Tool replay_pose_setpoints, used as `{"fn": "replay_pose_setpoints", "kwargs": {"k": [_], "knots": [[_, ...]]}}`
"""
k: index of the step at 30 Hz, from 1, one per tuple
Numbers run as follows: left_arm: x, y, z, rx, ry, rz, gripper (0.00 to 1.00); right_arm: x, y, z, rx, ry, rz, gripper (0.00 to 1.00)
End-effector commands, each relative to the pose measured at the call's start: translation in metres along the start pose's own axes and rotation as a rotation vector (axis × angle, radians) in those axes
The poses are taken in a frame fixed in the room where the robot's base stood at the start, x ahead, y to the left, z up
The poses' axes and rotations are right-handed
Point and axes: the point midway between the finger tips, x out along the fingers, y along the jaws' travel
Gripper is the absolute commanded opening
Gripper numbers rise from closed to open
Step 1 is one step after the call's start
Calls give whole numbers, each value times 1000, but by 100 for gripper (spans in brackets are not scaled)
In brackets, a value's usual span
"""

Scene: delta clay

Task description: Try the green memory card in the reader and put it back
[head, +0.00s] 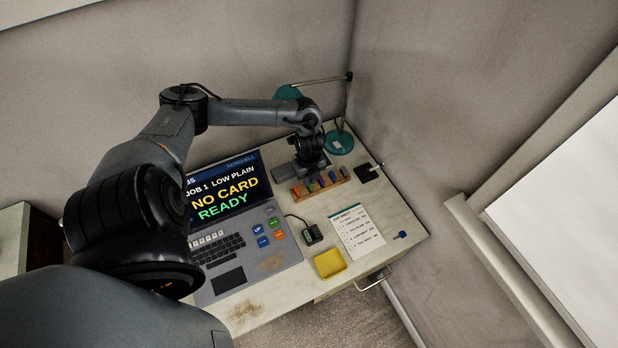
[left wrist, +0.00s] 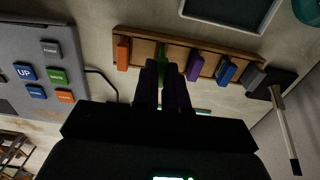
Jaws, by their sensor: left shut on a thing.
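My left gripper (left wrist: 164,80) is shut on the green memory card (left wrist: 164,62), at the wooden card rack (left wrist: 146,37). The card is upright between the fingertips, in line with the rack; whether its lower end is still seated in the slot is hard to tell. An orange card (left wrist: 123,53) stands to its left, and purple (left wrist: 194,66) and blue (left wrist: 226,70) cards to its right. In the head view, my left gripper (head: 312,172) is over the rack (head: 325,190). The small dark card reader (head: 313,235) sits in front, cabled to the laptop. My right gripper is not in view.
The laptop screen (head: 228,190) reads "NO CARD READY". Coloured buttons (head: 263,241) sit by its keyboard. A job sheet (head: 357,230), a yellow tray (head: 329,263) and a small blue item (head: 400,235) lie nearby. A teal lamp (head: 339,142) stands behind; a black block (head: 366,173) is right of the rack.

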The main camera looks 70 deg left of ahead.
Motion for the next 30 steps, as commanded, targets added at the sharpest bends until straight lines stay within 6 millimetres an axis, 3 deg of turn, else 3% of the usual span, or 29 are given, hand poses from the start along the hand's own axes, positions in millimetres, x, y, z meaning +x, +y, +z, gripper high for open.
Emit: {"fn": "replay_pose_setpoints", "kwargs": {"k": [28, 29, 30], "knots": [[17, 0, 0, 0, 0, 0, 0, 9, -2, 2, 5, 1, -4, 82], [17, 0, 0, 0, 0, 0, 15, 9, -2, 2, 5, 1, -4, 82], [17, 0, 0, 0, 0, 0, 21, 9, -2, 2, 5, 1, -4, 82]]}}
